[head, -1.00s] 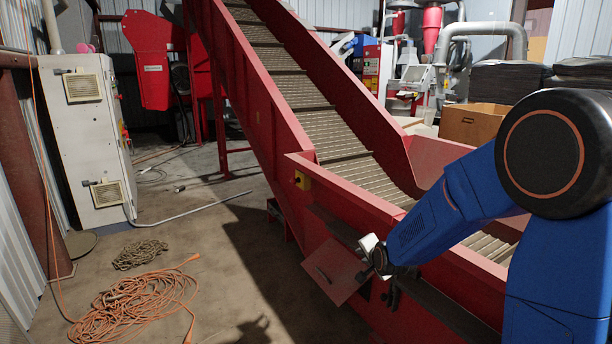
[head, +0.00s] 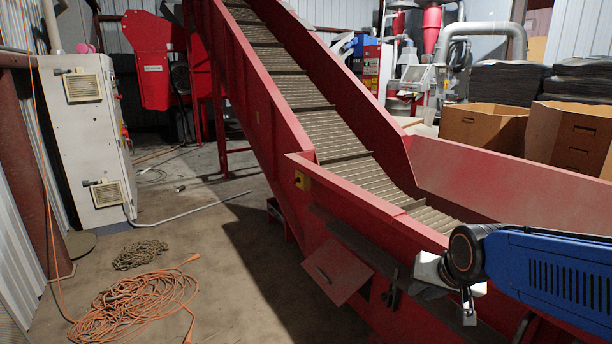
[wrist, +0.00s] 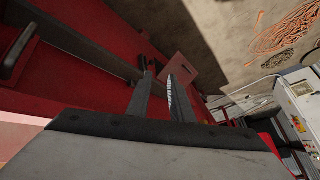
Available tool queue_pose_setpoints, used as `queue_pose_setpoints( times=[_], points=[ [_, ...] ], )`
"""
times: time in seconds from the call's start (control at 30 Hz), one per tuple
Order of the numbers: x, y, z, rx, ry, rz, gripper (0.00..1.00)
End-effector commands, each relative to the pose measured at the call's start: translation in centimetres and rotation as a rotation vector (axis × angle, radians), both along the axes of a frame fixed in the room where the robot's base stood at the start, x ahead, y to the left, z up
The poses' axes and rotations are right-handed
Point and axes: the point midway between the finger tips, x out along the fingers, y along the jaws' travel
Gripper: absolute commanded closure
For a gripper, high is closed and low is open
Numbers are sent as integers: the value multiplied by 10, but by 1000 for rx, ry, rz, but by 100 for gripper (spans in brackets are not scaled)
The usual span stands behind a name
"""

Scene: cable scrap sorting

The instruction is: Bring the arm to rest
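My gripper (head: 446,300) is at the lower right of the head view, in front of the red conveyor's side wall. My blue arm reaches in from the right edge. In the wrist view, the two dark fingers of my gripper (wrist: 161,78) stand apart with a narrow gap, and I see nothing held between them. The red conveyor (head: 262,118) fills the middle of the head view, its ribbed belt sloping up to the back. A red flap (head: 338,272) sticks out from its side, left of my gripper; the flap also shows beyond the fingertips in the wrist view (wrist: 184,66).
Orange cable (head: 130,308) and a brownish coil (head: 140,254) lie on the floor at left. A grey cabinet (head: 88,150) stands behind them. Cardboard boxes (head: 568,136) stand behind the conveyor at right. The floor between cable and conveyor is open.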

Motion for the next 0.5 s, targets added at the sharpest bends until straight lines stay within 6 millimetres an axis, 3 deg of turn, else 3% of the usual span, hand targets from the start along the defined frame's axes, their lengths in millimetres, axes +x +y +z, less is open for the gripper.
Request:
queue_pose_setpoints(
  times=[0.3, 0.5],
  points=[
    [-106, -16, 6, -130, 102, 165, 80],
    [-152, -21, 4, -180, 154, 241, 80]
  ],
)
